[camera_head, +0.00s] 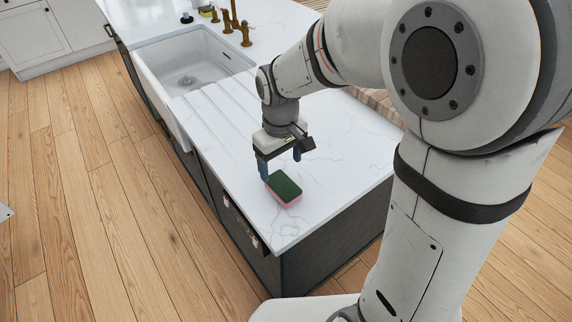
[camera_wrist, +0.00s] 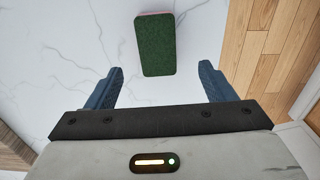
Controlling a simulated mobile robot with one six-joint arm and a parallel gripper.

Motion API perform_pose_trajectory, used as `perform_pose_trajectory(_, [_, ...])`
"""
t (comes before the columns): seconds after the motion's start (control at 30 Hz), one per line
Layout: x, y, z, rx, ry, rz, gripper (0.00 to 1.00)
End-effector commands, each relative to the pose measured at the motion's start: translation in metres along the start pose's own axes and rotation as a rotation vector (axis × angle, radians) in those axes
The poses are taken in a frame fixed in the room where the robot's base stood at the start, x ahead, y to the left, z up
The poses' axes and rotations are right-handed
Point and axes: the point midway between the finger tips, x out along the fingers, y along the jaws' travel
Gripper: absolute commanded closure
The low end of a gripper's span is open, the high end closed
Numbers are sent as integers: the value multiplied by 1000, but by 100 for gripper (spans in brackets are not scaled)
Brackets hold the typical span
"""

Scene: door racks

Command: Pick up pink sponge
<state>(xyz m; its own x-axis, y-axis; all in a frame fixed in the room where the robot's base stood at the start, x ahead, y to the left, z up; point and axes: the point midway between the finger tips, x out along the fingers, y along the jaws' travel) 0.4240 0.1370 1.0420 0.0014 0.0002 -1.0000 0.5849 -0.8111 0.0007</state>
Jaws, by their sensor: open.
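The pink sponge (camera_head: 284,190) lies flat on the white marble counter near its front corner, with a dark green scouring face on top and a pink body below. In the wrist view the sponge (camera_wrist: 155,44) shows its green face, with a thin pink edge at the top. My gripper (camera_head: 280,166) is open and empty above the counter, just behind the sponge in the head view. In the wrist view its two blue fingers (camera_wrist: 161,78) stand wide apart, and the sponge lies beyond the fingertips, roughly centred between them.
The white counter (camera_head: 334,150) around the sponge is clear. Its edge drops to a wooden floor (camera_head: 130,220) close by. A white sink (camera_head: 190,65) with brass taps (camera_head: 236,22) is farther back. A few small items (camera_head: 205,11) stand behind the sink.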

Motion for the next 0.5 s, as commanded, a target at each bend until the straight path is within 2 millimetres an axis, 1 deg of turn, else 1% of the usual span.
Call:
perform_pose_trajectory(0.33, [38,2,-1,-5,-7,-2,24])
perform_pose_trajectory(0.5, [64,5,-1,-5,-7,-2,24])
